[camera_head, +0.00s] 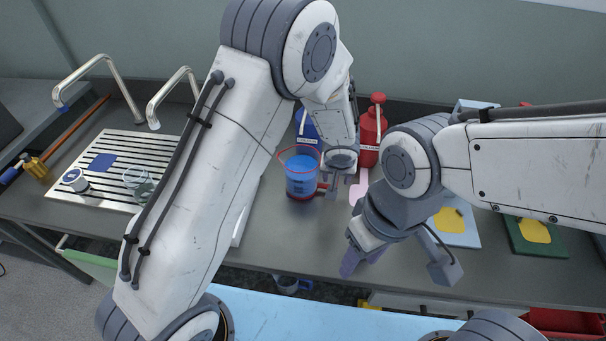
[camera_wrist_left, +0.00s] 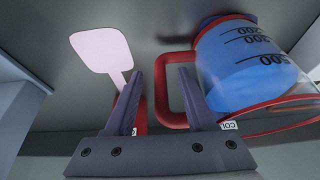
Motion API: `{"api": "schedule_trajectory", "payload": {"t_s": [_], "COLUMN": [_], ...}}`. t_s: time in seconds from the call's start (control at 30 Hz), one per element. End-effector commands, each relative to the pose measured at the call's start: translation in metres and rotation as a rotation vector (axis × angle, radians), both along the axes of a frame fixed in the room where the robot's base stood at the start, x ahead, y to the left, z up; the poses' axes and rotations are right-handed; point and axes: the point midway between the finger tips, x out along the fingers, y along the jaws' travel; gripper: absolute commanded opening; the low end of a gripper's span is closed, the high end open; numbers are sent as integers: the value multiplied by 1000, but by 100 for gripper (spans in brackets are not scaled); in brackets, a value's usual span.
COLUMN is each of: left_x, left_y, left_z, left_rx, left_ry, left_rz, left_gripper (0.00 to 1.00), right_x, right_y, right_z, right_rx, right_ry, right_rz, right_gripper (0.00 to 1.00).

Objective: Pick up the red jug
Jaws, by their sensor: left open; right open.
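The red jug (camera_head: 301,178) is a clear measuring jug with a red rim, base and handle and blue contents. It stands upright on the grey counter. In the left wrist view the jug (camera_wrist_left: 245,75) is at the upper right, partly cut off by the frame edge. My left gripper (camera_head: 342,186) is open just right of the jug. In its wrist view the bar of the red handle shows between the left gripper's fingers (camera_wrist_left: 158,82); I cannot tell whether they touch it. My right gripper (camera_head: 364,258) is open and empty by the counter's front edge.
A pink scraper (camera_head: 358,193) lies close to my left gripper. A red bottle (camera_head: 369,138) and a blue bottle (camera_head: 307,128) stand behind. A slatted drainer (camera_head: 118,146) with a glass (camera_head: 138,182) is at left. Boards with yellow cloths lie at right.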

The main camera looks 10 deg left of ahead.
Motion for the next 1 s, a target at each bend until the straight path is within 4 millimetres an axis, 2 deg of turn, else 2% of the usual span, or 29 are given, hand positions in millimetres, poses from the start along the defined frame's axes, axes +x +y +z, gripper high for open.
{"api": "schedule_trajectory", "payload": {"t_s": [0.27, 0.4, 1.0], "left_x": [2, 1, 1], "left_y": [0, 0, 0], "left_z": [-3, -3, -3], "left_rx": [-1, 0, -1], "left_ry": [-1, -1, -1], "left_rz": [0, 0, 0], "left_gripper": [55, 1, 0], "right_x": [0, 0, 0], "right_y": [0, 0, 0], "right_z": [-1, -1, -1], "right_rx": [0, 0, 0], "right_ry": [0, 0, 0], "right_rz": [0, 0, 0], "right_gripper": [50, 50, 50]}}
